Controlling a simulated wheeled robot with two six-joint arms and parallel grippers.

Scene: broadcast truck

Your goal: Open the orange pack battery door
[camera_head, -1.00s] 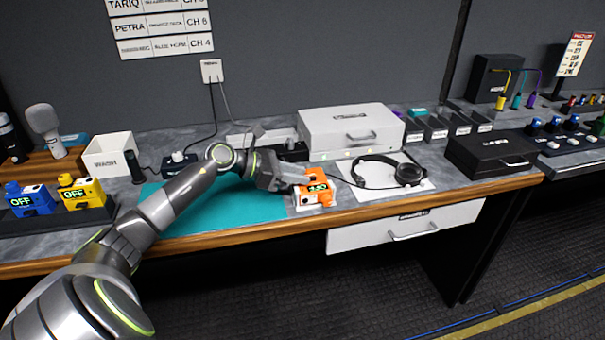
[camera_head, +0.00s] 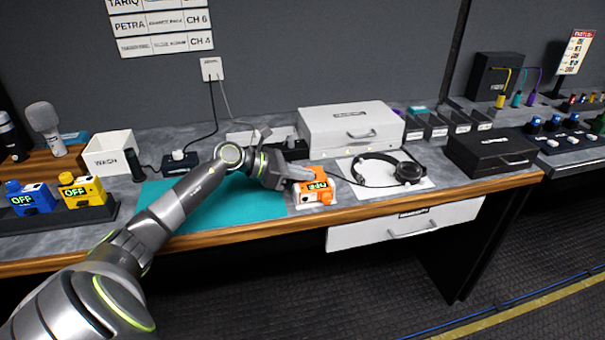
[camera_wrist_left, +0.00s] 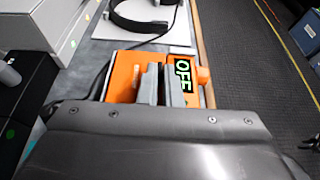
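The orange pack (camera_head: 316,189) sits near the front edge of the desk, right of the teal mat, on a light patch. Its green display reads OFF, upside down in the head view. The pack also shows in the left wrist view (camera_wrist_left: 122,75), display to the right. My left gripper (camera_head: 298,174) is at the pack, over its top. In the left wrist view its two fingers (camera_wrist_left: 161,86) are close together against the pack, with a narrow gap. The battery door is not clearly visible; the fingers and gripper body hide part of the pack. My right gripper is not in view.
Headphones (camera_head: 408,173) lie on a white sheet just right of the pack, with their cable beside it. A white case (camera_head: 349,128) stands behind. Blue (camera_head: 31,199) and yellow (camera_head: 83,191) packs stand in a dark holder at left. The teal mat (camera_head: 236,204) is clear.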

